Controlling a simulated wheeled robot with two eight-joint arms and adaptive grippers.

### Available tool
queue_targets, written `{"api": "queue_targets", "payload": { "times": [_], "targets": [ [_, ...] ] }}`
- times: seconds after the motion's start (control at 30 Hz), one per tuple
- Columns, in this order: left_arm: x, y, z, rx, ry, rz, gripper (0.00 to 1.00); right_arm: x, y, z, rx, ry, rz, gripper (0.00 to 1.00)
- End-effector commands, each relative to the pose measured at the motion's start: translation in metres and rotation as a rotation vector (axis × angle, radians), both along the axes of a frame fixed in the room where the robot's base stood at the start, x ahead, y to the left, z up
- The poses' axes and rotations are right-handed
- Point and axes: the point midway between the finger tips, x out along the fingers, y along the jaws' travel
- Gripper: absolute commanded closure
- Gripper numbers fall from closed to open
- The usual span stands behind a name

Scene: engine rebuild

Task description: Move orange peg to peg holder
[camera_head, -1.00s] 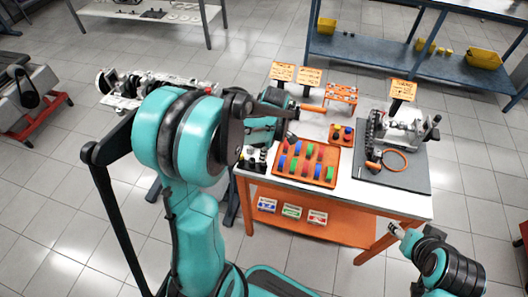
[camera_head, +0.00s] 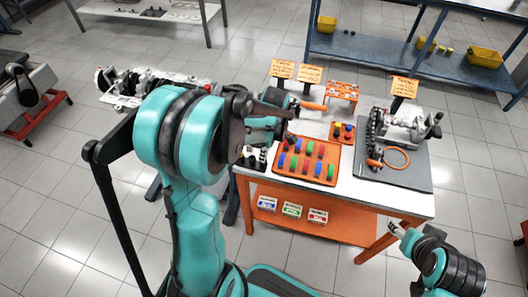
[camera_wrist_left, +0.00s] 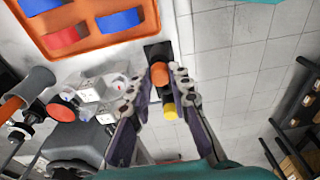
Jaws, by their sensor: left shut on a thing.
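My left gripper (camera_wrist_left: 165,76) is shut on the orange peg (camera_wrist_left: 160,73). The peg is gripped between the two fingertips, over or in a black holder (camera_wrist_left: 157,48) near the table's edge; I cannot tell whether it is seated. A yellow peg (camera_wrist_left: 169,112) shows just below it in the left wrist view. In the head view, my left gripper (camera_head: 256,157) is at the table's left edge, largely hidden by my arm, and the orange peg cannot be made out there. My right gripper (camera_head: 394,230) is low at the table's front right, small and unclear.
An orange tray (camera_head: 277,172) of coloured blocks lies right beside the left gripper. A smaller orange tray (camera_head: 334,139) with coloured pieces, an orange-handled tool (camera_head: 313,106) and a grey mat (camera_head: 415,175) with an engine part (camera_head: 405,130) lie farther right.

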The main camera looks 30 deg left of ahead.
Motion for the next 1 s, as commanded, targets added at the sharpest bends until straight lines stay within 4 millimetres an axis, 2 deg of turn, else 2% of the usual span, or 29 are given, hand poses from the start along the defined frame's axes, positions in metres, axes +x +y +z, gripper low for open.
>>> {"api": "queue_targets", "payload": {
  "times": [1.0],
  "targets": [
    [0.0, 0.0, -0.016, 0.0, 0.0, 0.0, 1.0, 0.0, 0.0, -0.013, 0.0, 0.0, 0.0, 0.46]
  ]
}}
